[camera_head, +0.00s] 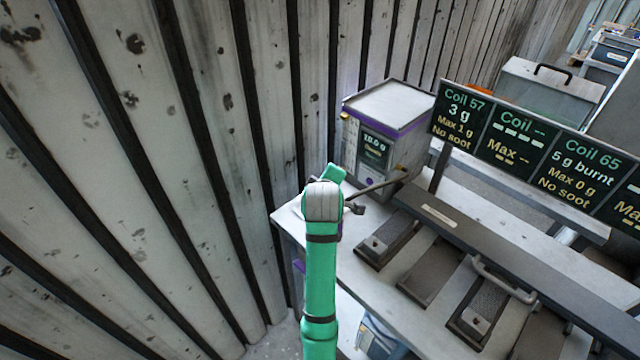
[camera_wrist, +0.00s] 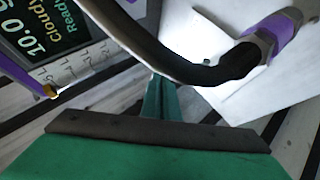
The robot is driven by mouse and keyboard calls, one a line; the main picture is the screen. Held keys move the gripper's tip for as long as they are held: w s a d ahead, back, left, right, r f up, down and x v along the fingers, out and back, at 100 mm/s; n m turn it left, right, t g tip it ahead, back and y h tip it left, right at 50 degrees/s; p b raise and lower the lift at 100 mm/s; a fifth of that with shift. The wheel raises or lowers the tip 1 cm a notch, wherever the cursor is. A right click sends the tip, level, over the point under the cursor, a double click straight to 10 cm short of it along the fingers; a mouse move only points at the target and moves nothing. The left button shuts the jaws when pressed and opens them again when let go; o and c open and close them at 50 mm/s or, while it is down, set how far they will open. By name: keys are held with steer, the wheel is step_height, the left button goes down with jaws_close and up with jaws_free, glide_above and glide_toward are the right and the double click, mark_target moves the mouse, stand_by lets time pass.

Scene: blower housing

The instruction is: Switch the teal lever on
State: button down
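I cannot pick out a separate teal lever in either view. My green arm stands in the middle of the head view, and its end hides my gripper and what lies behind it. In the wrist view my gripper (camera_wrist: 160,98) shows as a narrow green part beyond a broad green plate with a dark edge. A thick dark hose (camera_wrist: 190,68) crosses in front of its far end. I cannot tell whether the gripper touches the hose, or whether it is open or shut. The box with the 10.0 g display (camera_head: 378,148) stands just right of my arm's end.
The box's display (camera_wrist: 40,28) also fills the wrist view's upper left. A purple fitting (camera_wrist: 272,32) joins the hose at right. A grey bench (camera_head: 430,222) with dark trays and coil signs (camera_head: 517,137) extends right. A ribbed metal wall (camera_head: 200,150) closes the left.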

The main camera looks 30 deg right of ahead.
steer(key=shift+s+d+f, duration=0.1)
steer(key=shift+d+f, duration=0.05)
steer(key=shift+d, duration=0.05)
steer(key=s+a+r, duration=0.6)
steer(key=r, duration=0.3)
steer(key=shift+s+a+r, duration=0.25)
steer(key=shift+s+a, duration=0.05)
steer(key=shift+a, duration=0.05)
stand_by(0.5)
